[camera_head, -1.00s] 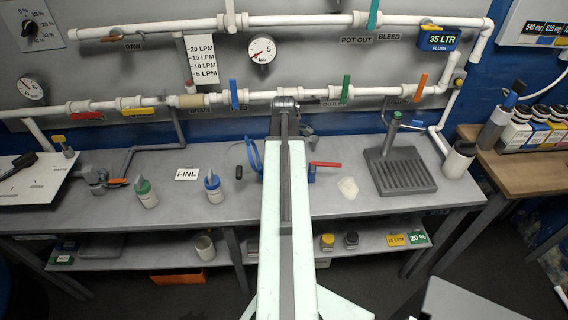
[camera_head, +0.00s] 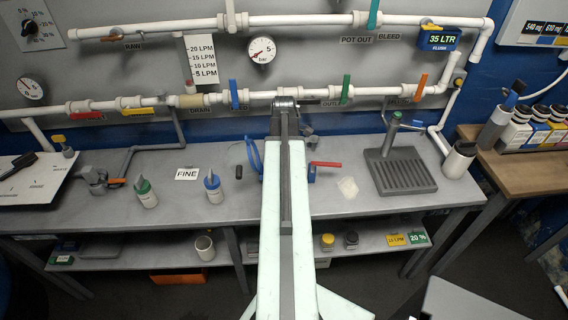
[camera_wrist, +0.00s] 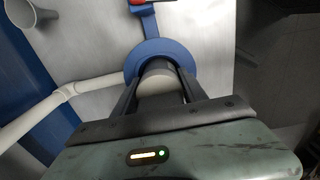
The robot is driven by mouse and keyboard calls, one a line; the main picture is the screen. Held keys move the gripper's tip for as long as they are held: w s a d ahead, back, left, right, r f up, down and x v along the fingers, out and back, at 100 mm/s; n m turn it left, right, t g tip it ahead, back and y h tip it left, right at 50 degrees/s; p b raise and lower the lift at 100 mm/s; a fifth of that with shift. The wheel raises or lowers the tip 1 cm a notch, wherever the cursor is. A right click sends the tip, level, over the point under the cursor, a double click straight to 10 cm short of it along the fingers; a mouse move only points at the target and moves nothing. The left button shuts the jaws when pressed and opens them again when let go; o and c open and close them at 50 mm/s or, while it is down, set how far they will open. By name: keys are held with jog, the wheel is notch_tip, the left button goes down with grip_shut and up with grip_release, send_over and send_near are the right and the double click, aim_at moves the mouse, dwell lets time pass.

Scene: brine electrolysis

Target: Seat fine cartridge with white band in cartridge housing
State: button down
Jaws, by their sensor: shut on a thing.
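In the wrist view, my gripper (camera_wrist: 158,78) is shut on a cylinder, the cartridge (camera_wrist: 159,86), which shows a pale side and a darker end. A blue ring (camera_wrist: 181,52) of the housing surrounds the far end of the cartridge in this view. I cannot tell whether the cartridge is inside the ring or above it, or how deep it sits. In the head view, blue housing parts (camera_head: 255,158) show beside my arm, with a red handle (camera_head: 326,164) to the right. My arm hides the gripper and cartridge there.
The grey bench (camera_head: 230,208) holds a FINE label (camera_head: 187,174), a green-topped bottle (camera_head: 146,193) and a blue-topped bottle (camera_head: 213,188) on the left. A ribbed drain stand (camera_head: 400,172) is on the right. White pipes with valves (camera_head: 345,90) run along the back wall.

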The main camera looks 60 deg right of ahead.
jog(key=shift+f, duration=0.15)
dwell(0.3)
jog(key=shift+r, duration=0.25)
jog(key=c, duration=0.6)
grip_release()
jog(key=shift+o, duration=0.2)
notch_tip(320, 180, up, 8)
jog(key=p, duration=0.8)
jog(key=shift+f, duration=0.1)
